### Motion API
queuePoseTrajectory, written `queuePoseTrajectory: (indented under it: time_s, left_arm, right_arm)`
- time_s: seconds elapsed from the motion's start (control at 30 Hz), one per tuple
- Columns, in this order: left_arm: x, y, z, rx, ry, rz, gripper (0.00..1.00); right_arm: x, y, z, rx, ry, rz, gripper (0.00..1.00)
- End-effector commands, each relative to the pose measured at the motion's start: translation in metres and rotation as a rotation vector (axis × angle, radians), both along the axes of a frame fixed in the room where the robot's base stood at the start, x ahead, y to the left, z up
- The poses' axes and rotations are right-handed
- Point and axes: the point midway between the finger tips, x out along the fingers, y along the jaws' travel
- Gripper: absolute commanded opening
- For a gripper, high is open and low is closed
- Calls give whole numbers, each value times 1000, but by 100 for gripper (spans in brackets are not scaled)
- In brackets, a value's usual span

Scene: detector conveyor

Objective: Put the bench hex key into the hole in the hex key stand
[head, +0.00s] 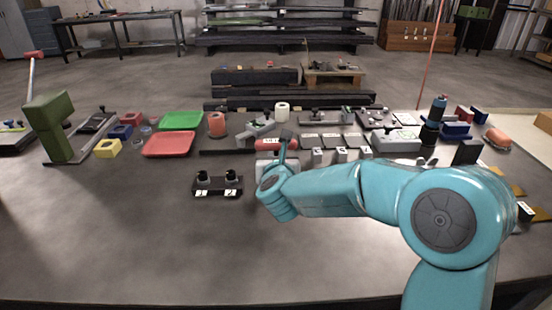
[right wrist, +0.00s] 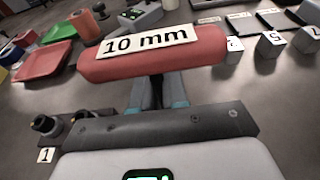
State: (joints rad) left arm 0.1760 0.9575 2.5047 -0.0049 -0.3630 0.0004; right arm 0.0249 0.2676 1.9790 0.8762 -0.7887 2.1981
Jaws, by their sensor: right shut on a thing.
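My right gripper (head: 284,141) is shut on a red handle (head: 268,144), which I take to be the hex key. In the right wrist view, the handle (right wrist: 150,52) carries a white "10 mm" label and lies across the fingertips of my gripper (right wrist: 157,88). Its shaft is not clearly visible. I cannot tell for certain which object is the hex key stand, and I see no hole. Small grey blocks with number labels (head: 341,155) stand just right of the gripper. My left gripper is out of view.
A black base with two knobs (head: 217,186), labelled 1 and 2, sits front-left of the gripper. A red tray (head: 168,145) and a green tray (head: 181,121) lie at left. A green upright block (head: 50,127) stands far left. The table's front middle is clear.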

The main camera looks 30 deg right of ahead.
Motion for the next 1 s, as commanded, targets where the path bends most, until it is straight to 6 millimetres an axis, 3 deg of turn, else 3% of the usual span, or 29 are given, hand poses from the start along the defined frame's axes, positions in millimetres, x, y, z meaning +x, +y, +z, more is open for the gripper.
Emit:
queuePoseTrajectory:
  time_s: [0.4,0.43,0.5,0.83,1.0]
  left_arm:
    - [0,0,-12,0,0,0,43]
    - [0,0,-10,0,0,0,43]
    - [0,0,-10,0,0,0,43]
    - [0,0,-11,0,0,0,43]
    - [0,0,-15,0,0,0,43]
  right_arm:
    - [0,0,-9,-1,-1,0,0]
    - [0,0,-8,-1,-1,0,23]
    - [0,0,-7,-1,-1,0,43]
    - [-2,2,-7,1,-1,1,43]
    - [-23,14,-1,1,-3,2,43]
